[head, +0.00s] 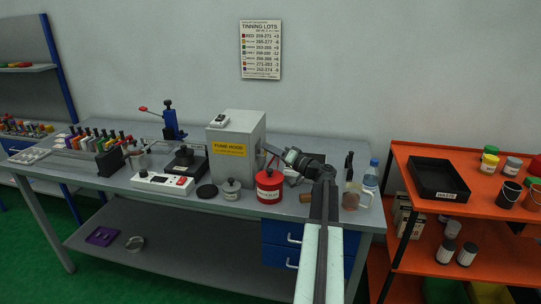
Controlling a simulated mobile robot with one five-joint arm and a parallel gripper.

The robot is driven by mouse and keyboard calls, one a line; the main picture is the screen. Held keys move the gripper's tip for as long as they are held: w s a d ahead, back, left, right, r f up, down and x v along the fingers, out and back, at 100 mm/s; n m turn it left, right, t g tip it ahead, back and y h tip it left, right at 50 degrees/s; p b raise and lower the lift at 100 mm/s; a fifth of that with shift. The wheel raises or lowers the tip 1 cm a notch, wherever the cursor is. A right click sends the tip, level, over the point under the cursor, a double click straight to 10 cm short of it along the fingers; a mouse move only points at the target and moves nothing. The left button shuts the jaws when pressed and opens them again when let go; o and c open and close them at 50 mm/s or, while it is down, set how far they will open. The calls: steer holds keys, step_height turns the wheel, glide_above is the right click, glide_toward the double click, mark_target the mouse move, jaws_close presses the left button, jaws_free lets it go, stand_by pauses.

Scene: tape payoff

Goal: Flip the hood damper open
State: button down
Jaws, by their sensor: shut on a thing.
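The fume hood (236,136) is a grey box with a yellow "FUME HOOD" label on its front, standing on the workbench. My arm reaches in from the lower right, and my gripper (270,153) is at the right side of the hood. The gripper is shut on a small part at that side, which I take to be the damper. The damper is mostly hidden by the jaws and too small to make out, so I cannot tell its angle.
A red canister (269,188) stands just below my gripper. An orange shelf (455,205) with a black tray (438,178) is at the right.

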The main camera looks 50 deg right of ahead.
steer(key=n, duration=0.1)
steer(key=n+b, duration=0.1)
steer(key=n+t+y+b, duration=0.1)
steer(key=n, duration=0.1)
steer(key=shift+s+a, duration=0.25)
steer(key=shift+a, duration=0.05)
steer(key=shift+s+a+r+n+t+y+b, duration=0.15)
steer(key=shift+n+y+b, duration=0.25)
steer(key=shift+n, duration=0.45)
steer(key=shift+a+r+n+t+y+b, duration=0.2)
steer(key=shift+n+y, duration=0.25)
steer(key=shift+n, duration=0.45)
steer(key=shift+s+a+n+t+y+b, duration=0.1)
steer(key=shift+n+y+b, duration=0.35)
steer(key=shift+n, duration=0.7)
steer(key=c, duration=1.5)
jaws_free()
